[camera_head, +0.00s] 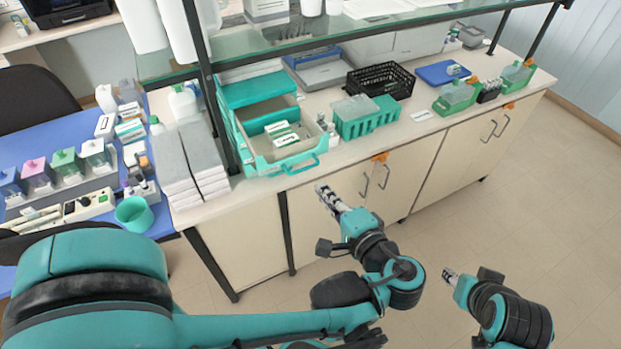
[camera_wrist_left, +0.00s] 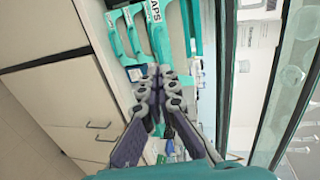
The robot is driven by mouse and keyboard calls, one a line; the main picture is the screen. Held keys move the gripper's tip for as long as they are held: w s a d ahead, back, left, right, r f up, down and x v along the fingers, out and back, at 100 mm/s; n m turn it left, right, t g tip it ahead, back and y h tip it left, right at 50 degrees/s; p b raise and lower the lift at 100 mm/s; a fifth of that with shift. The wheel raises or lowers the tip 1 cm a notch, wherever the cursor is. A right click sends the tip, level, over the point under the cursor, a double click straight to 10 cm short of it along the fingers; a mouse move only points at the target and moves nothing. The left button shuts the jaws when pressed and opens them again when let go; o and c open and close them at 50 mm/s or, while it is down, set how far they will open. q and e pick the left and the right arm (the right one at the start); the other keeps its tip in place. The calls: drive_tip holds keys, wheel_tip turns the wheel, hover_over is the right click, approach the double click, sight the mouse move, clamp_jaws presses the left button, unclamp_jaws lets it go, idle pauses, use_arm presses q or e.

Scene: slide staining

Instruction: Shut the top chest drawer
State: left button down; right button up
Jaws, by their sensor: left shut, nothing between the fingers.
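The teal chest (camera_head: 252,90) stands on the counter under the glass shelf. A drawer (camera_head: 262,165) of it is pulled out toward me, with white-and-green boxes inside and a teal handle (camera_head: 302,166) on its front. Teal handles (camera_wrist_left: 114,36) and a "CAPS" label also show in the left wrist view. My left gripper (camera_head: 322,190) is shut and empty, below and a little right of the drawer handle, apart from it in the head view. My right gripper (camera_head: 449,274) hangs lower right, away from the chest; its fingers are too small to judge.
A teal rack (camera_head: 362,122) and a black basket (camera_head: 381,80) stand right of the chest. Grey-and-white box stacks (camera_head: 190,160) are close on its left. A black post (camera_head: 208,90) rises at its left side. The floor in front of the cabinets is clear.

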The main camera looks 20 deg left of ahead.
sight(304, 170)
use_arm(q)
drive_tip(key=b+x, duration=0.1)
drive_tip(key=x, duration=0.5)
drive_tip(key=shift+w+a+f, duration=0.1)
drive_tip(key=shift+w+a, duration=0.1)
drive_tip(key=shift+w+a, duration=0.1)
drive_tip(key=r+x, duration=0.1)
drive_tip(key=x, duration=0.5)
drive_tip(key=r+b+x, duration=0.1)
drive_tip(key=x, duration=0.5)
drive_tip(key=w+r+x, duration=0.1)
drive_tip(key=x, duration=0.5)
drive_tip(key=shift+a+r, duration=0.25)
drive_tip(key=shift+r, duration=0.15)
